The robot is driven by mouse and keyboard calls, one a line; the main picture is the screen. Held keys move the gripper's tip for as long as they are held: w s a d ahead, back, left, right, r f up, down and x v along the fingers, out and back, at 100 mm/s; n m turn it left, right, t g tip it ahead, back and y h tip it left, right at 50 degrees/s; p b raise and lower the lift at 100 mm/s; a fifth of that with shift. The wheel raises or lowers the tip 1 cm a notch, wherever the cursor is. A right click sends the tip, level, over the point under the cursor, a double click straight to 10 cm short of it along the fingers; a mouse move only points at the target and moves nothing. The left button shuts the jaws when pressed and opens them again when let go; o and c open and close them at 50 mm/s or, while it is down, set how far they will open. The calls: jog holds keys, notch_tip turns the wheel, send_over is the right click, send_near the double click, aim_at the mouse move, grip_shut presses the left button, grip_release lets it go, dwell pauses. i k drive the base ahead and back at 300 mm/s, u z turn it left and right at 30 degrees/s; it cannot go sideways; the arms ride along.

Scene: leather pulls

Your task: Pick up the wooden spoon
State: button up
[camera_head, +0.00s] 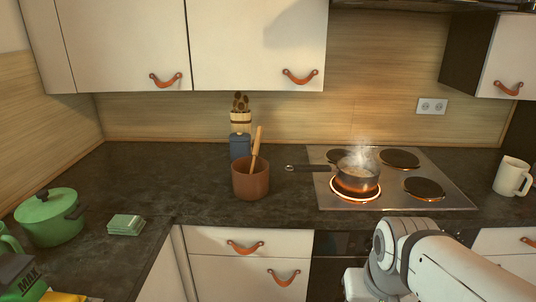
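A wooden spoon (256,143) stands tilted in a reddish-brown pot (250,183) on the dark countertop. Its light handle sticks up above the rim and leans a little to the right; its lower end is hidden inside the pot. My arm shows at the lower right, below the stove, well apart from the spoon. My gripper itself cannot be made out in this view.
A steaming saucepan (358,174) sits on a glowing burner of the stove (450,194), its handle pointing left toward the pot. A blue container (240,147) stands behind the pot. A green pot (50,217) and green sponges (126,225) are left. A white mug (510,178) is right.

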aim_at(258, 137)
jog(key=u, duration=0.05)
jog(key=i, duration=1.2)
jog(key=z, duration=0.1)
